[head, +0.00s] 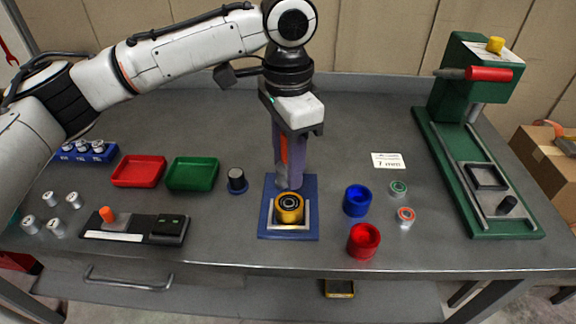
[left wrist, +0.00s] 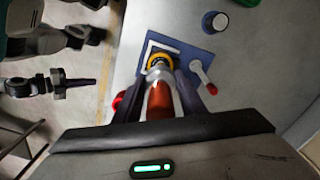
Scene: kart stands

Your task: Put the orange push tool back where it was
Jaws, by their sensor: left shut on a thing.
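The orange push tool (head: 284,148) is upright in my left gripper (head: 291,180), which is shut on it and points down in the head view. In the left wrist view the orange tool (left wrist: 160,101) lies between the dark fingers. Much of the tool is hidden by the fingers in the head view. Below it is a blue fixture (head: 306,233) with a light square frame, holding a yellow ringed part (head: 289,208). The tool's lower end is over or close behind this part; I cannot tell whether they touch. My right gripper is not in view.
A green press (head: 469,92) stands at the right. Blue (head: 357,201) and red (head: 363,241) cups are right of the fixture. Red (head: 139,171) and green (head: 193,174) trays and a black device (head: 137,228) are left.

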